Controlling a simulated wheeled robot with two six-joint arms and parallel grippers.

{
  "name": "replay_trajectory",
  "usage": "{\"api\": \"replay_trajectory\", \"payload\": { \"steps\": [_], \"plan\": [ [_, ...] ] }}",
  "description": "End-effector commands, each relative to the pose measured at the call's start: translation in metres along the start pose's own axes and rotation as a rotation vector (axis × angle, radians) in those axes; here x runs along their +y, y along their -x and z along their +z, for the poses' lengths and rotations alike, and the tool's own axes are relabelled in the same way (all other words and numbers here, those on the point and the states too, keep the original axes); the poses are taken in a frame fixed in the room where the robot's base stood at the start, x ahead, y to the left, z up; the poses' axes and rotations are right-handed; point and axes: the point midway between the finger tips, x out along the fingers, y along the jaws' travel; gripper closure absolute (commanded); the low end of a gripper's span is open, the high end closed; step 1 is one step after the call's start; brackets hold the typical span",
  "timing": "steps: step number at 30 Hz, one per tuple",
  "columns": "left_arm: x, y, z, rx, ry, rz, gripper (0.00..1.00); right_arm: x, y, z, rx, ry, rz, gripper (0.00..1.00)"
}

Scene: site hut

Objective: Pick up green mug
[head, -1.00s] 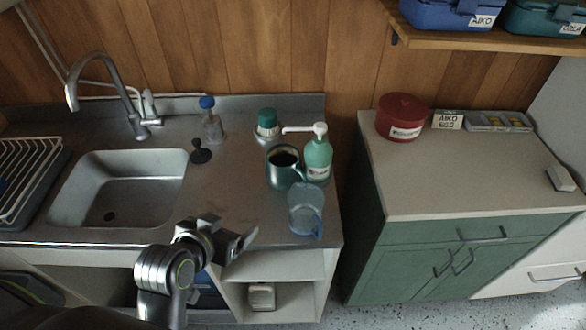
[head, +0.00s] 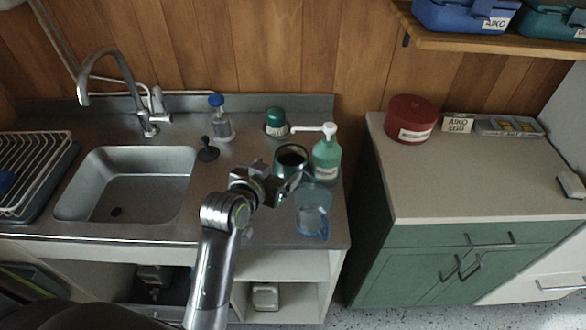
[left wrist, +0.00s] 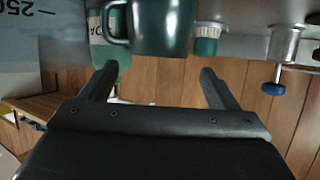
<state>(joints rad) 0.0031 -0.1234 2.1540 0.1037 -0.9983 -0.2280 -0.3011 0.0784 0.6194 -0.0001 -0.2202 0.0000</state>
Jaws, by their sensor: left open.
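The dark green mug (head: 291,157) stands upright on the steel counter, left of a green pump bottle (head: 326,158). In the left wrist view the mug (left wrist: 162,28) is just beyond the fingers, with its handle (left wrist: 115,24) to the left. My left gripper (head: 287,178) is open and empty, at the near side of the mug. In the left wrist view the fingers (left wrist: 157,75) are spread, with nothing between them. The gripper hides the mug's lower part in the head view. My right gripper is not in view.
A clear blue jug (head: 312,222) stands close, at the near right of the mug. A green-capped container (head: 276,123) is behind it. A blue-topped bottle (head: 221,124) and a dark plunger-like thing (head: 207,150) stand near the sink (head: 88,205).

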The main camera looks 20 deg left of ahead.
Motion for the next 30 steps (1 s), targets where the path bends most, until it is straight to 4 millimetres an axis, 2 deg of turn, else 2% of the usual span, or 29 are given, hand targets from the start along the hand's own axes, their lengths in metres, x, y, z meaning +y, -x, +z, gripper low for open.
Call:
{"api": "replay_trajectory", "payload": {
  "steps": [8,19,30],
  "plan": [
    [0.000,-0.015,-0.002,0.001,0.000,0.000,0.17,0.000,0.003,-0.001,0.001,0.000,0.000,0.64],
    [0.002,-0.056,-0.007,0.000,0.000,0.001,0.17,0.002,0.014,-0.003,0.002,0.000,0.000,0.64],
    [0.002,-0.063,-0.006,0.001,0.001,0.000,0.17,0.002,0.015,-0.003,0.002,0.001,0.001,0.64]
  ]
}}
